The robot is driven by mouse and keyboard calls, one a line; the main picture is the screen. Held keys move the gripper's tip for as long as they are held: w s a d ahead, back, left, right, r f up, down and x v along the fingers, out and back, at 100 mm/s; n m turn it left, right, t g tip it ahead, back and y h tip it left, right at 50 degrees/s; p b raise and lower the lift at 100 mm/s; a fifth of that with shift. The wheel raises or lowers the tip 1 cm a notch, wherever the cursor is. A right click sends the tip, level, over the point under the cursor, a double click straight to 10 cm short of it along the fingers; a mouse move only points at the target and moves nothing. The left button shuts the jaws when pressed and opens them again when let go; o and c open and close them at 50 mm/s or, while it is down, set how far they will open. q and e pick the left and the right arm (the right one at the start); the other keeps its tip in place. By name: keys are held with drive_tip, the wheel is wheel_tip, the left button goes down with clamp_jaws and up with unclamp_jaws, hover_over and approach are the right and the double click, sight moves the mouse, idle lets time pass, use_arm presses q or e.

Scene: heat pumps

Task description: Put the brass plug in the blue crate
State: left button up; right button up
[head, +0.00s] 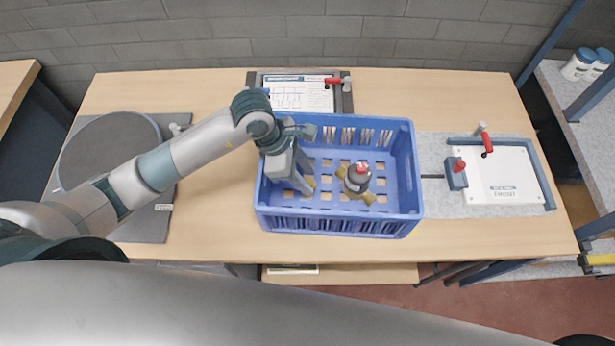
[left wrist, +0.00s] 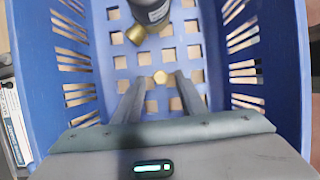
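The blue crate (head: 338,222) stands on the middle of the wooden bench, and its slatted walls fill the left wrist view (left wrist: 38,60). My left gripper (head: 304,184) reaches down inside the crate's left half. In the left wrist view its two fingers (left wrist: 160,82) stand apart. My right gripper is not in view.
A dark grey pump (head: 357,179) with brass ends and a red top stands in the crate, right of my left gripper. A clipboard (head: 300,92) lies behind the crate. A white panel with red-handled clamps (head: 502,175) is at right, a round grey plate (head: 108,150) at left.

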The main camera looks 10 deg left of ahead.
use_arm(q)
drive_tip(key=b+v, duration=0.2)
drive_tip(key=v, duration=0.8)
drive_tip(key=shift+r, duration=0.15)
drive_tip(key=shift+a, duration=0.1)
idle(0.7)
